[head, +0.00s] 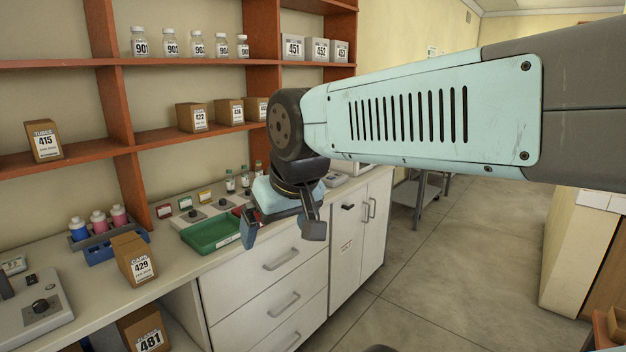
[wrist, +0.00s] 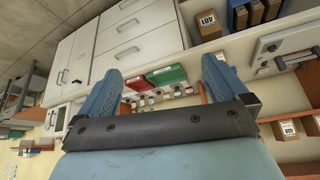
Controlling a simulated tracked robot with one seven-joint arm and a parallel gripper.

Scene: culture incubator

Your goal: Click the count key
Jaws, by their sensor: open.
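No key marked count can be made out in either view. A grey device (head: 38,308) with a black knob sits on the counter at the lower left of the head view. Small devices with black knobs stand behind the green tray (head: 212,234), partly hidden by my gripper; their keys are too small to read. My gripper (head: 281,228) hangs in front of the counter, to the right of the green tray, pointing down. It is open and empty. In the wrist view its blue fingers (wrist: 160,70) stand apart, with the green tray visible between them.
The counter (head: 175,275) also bears a carton marked 429 (head: 135,260) and a bottle rack (head: 95,233). Red shelves (head: 200,62) with cartons and bottles rise behind. White drawers (head: 270,290) stand below. The floor (head: 450,260) at right is clear.

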